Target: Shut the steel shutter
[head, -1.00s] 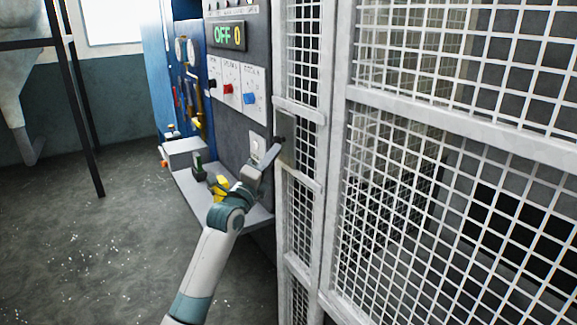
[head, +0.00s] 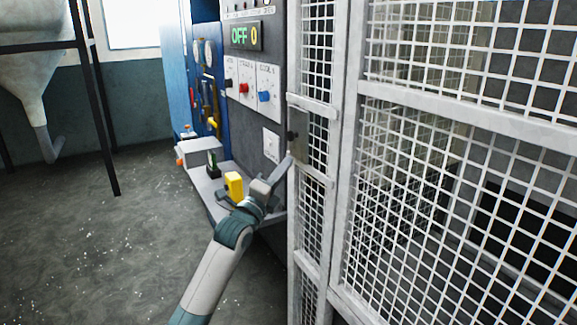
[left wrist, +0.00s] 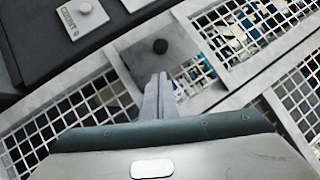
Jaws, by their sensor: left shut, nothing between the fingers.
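A pale steel mesh shutter or cage panel (head: 354,180) fills the right of the head view; I cannot tell which part moves. A narrow mesh section (head: 318,215) at its left edge carries a grey plate (head: 302,150) with a dark round knob (head: 291,136). The plate (left wrist: 185,62) and the knob (left wrist: 160,46) also show in the left wrist view. My left gripper (head: 289,160) is shut and empty, its tips just below the knob, in front of the plate. Its closed fingers (left wrist: 159,76) point at the knob, seemingly apart from it. My right gripper is out of view.
Left of the mesh stands a grey control panel with an "OFF 0" display (head: 245,36) and coloured knobs. Below it, a shelf (head: 212,196) holds a yellow block (head: 234,185). A hopper (head: 38,80) on dark legs stands far left. The floor (head: 80,240) between is clear.

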